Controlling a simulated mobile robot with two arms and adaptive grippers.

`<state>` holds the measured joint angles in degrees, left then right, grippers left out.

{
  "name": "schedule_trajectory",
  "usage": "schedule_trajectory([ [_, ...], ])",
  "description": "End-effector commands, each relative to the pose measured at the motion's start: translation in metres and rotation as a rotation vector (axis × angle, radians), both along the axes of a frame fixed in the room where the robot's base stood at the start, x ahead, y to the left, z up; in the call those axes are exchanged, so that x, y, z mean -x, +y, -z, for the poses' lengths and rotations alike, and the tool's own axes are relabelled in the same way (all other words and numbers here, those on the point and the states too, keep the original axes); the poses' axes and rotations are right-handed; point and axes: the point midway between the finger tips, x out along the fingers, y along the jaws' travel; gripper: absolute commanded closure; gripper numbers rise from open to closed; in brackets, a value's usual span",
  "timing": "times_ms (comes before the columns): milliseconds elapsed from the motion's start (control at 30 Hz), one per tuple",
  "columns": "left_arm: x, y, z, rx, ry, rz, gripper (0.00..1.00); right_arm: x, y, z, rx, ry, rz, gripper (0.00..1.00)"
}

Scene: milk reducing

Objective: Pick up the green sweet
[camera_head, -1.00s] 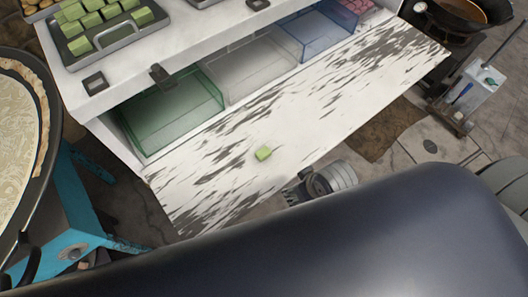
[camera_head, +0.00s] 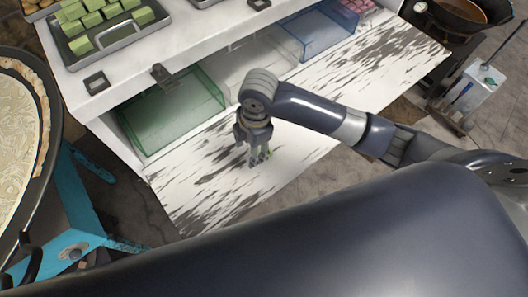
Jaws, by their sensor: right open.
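The green sweet (camera_head: 268,154) lies on the white, dark-streaked board in front of the shelf. Only a sliver of green shows, as my right gripper covers the rest. My right gripper (camera_head: 259,161) points down over it, with its fingers open around or just in front of the sweet; I cannot tell whether they touch it. My left gripper is not in view.
A tray (camera_head: 117,39) of several green sweets stands on the white counter. Below it are a green bin (camera_head: 170,115), a clear bin and a blue bin (camera_head: 322,32). A large round pan (camera_head: 52,130) is at the left. The streaked board (camera_head: 350,60) is otherwise clear.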

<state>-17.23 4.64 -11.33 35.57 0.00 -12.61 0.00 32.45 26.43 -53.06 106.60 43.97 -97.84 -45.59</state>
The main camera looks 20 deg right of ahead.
Motion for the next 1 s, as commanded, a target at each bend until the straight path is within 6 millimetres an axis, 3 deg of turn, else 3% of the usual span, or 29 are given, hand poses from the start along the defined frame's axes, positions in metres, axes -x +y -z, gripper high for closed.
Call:
schedule_trajectory([
  [100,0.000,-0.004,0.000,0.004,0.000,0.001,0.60,-0.017,-0.019,-0.006,0.065,0.011,-0.077,0.50],
  [267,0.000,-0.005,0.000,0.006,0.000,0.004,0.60,-0.024,-0.031,-0.006,0.101,0.027,-0.122,0.50],
  [533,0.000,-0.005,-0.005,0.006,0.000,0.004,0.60,-0.024,-0.032,0.033,0.104,0.031,-0.128,0.50],
  [767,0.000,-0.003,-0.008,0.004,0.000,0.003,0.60,-0.025,-0.033,0.050,0.104,0.029,-0.126,0.50],
  [1000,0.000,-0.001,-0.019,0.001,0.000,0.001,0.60,-0.027,-0.035,0.082,0.104,0.029,-0.126,0.50],
])
